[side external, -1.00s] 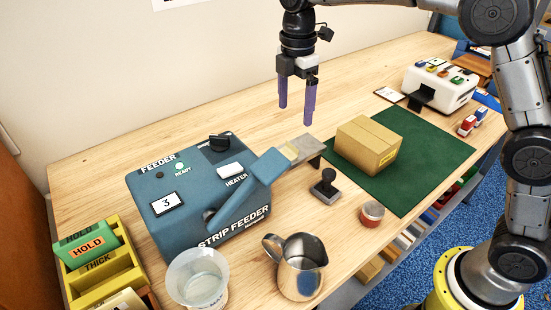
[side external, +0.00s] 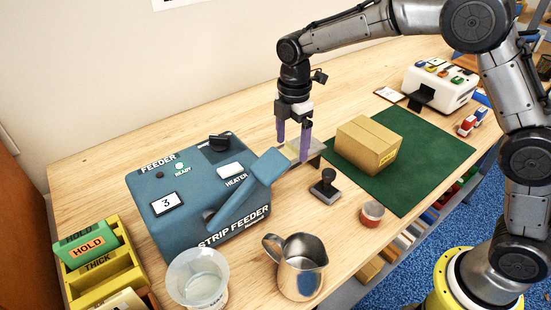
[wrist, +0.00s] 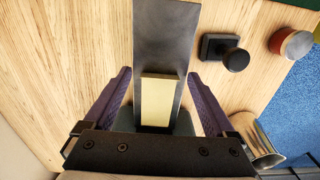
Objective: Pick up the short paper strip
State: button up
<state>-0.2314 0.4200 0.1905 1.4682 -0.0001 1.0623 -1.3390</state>
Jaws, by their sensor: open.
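The short paper strip (wrist: 158,100) is a pale tan piece lying on the grey metal outlet plate (wrist: 167,35) of the strip feeder. In the side view the plate (side external: 312,152) shows at the end of the feeder's blue chute (side external: 268,166), and the strip is mostly hidden behind my fingers. My gripper (side external: 292,153) is open, pointing down over the plate. In the wrist view my gripper's purple fingers (wrist: 158,103) stand on either side of the strip, with a gap on each side.
The blue strip feeder (side external: 190,195) stands left of my gripper. A black stamp (side external: 325,184), a round red-sided tin (side external: 371,213) and a metal pitcher (side external: 300,268) stand near the front. A carton (side external: 367,145) sits on the green mat (side external: 430,160) to the right.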

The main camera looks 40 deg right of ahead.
jog(key=c, duration=1.1)
